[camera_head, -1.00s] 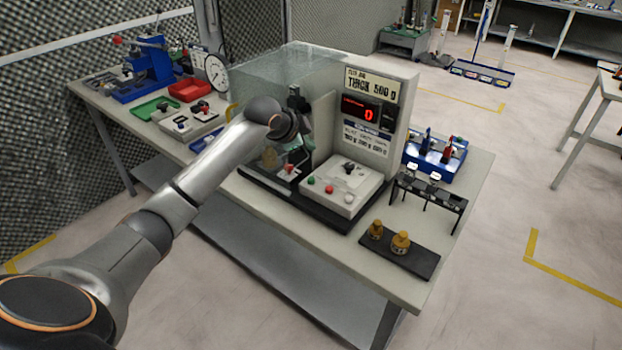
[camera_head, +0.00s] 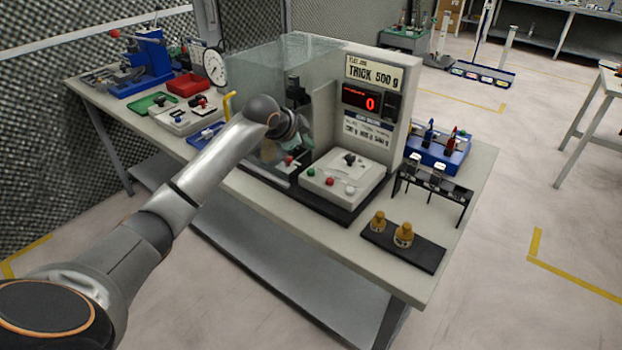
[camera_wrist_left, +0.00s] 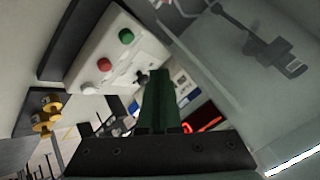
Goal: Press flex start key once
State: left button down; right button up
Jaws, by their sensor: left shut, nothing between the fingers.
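No label marks the start key legibly. In the left wrist view the green button (camera_wrist_left: 126,37), red button (camera_wrist_left: 104,64) and white button (camera_wrist_left: 86,87) lie left of my left gripper (camera_wrist_left: 159,75). Its dark green fingers are shut and empty, apparently apart from the buttons. In the head view my arm hides the fingertips.
A clear-walled enclosure (camera_head: 265,75) stands beside the control box, close to my left wrist. A black rack (camera_head: 433,195), brass weights on a dark tray (camera_head: 425,252) and a blue tray (camera_head: 440,155) are to the right. Trays and a dial gauge (camera_head: 215,68) are to the left.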

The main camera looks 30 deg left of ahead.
aim_at(311, 172)
pick_arm(q)
notch_tip(311, 172, down, 3)
jog(key=shift+b, duration=1.1)
jog(key=shift+f, duration=1)
pick_arm(e)
notch_tip(311, 172, down, 3)
jog(key=shift+f, duration=0.15)
pick_arm(q)
jog(key=shift+f+p, duration=0.35)
pick_arm(e)
jog(key=shift+r, duration=0.3)
